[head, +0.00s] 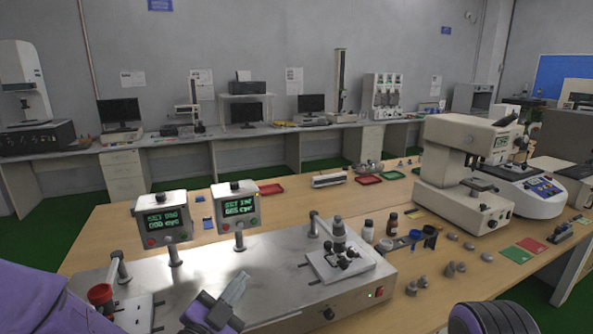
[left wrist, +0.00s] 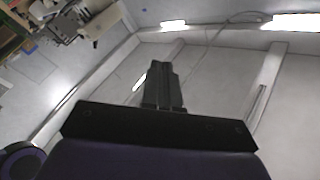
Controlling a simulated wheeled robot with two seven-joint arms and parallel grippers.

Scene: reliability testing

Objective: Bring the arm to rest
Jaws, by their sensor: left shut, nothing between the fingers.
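My left gripper (head: 234,290) is at the bottom of the head view, in front of the silver test machine (head: 275,282), with its grey fingers pointing up and to the right. In the left wrist view its fingers (left wrist: 164,86) are together and hold nothing. That view looks up past them to the ceiling and lights. The purple left arm comes in from the lower left. My right gripper is not in view. A dark ribbed round part at the bottom right seems to be mine.
Two display boxes (head: 164,224) (head: 238,209) stand on posts on the machine. A red knob (head: 100,294) is at its left. Bottles (head: 391,223), small metal weights (head: 450,269) and a microscope (head: 462,172) stand on the wooden table (head: 390,300) to the right.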

